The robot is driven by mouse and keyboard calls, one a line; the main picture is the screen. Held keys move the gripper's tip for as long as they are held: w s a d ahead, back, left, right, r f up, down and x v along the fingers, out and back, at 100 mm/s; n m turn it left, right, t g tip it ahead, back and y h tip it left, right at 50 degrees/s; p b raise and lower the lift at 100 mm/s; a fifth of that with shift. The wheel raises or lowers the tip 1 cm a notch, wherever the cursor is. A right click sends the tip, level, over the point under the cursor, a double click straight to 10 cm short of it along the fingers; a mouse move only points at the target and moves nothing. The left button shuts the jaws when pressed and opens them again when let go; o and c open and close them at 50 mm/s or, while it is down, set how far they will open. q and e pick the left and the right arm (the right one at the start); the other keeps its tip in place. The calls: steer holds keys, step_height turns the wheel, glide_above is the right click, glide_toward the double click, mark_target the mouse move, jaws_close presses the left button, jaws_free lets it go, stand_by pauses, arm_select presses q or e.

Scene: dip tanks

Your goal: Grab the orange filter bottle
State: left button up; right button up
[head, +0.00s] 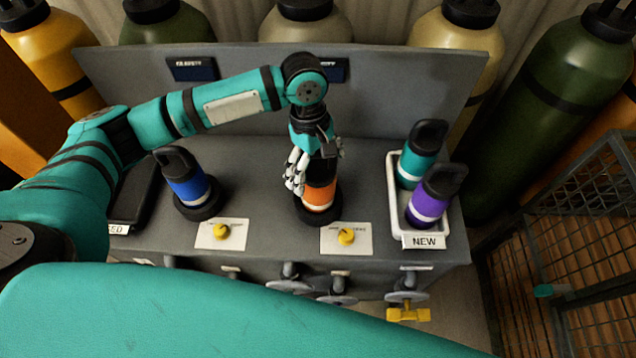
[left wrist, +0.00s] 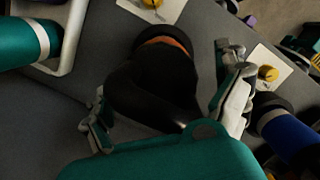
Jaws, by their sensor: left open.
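The orange filter bottle (head: 319,194) stands upright in a round black holder (head: 318,215) at the middle of the grey bench. It has a white band and a black top. My left gripper (head: 312,172) is over it from above, hiding much of its top. In the left wrist view the black top of the bottle (left wrist: 150,85) lies between the two open fingers of my left gripper (left wrist: 165,105), and only a strip of orange shows beyond it. I cannot tell whether either finger touches it. My right gripper is not in view.
A blue bottle (head: 186,184) stands in a holder to the left. A white tray marked NEW (head: 394,210) holds a teal bottle (head: 415,165) and a purple bottle (head: 432,200) to the right. Yellow knobs (head: 346,237) sit along the front. An upright panel (head: 400,95) closes the back.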

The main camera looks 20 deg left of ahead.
arm_select(q)
steer(key=c, duration=1.6)
steer(key=shift+r, duration=0.1)
steer(key=shift+c, duration=0.8)
steer(key=shift+r, duration=0.1)
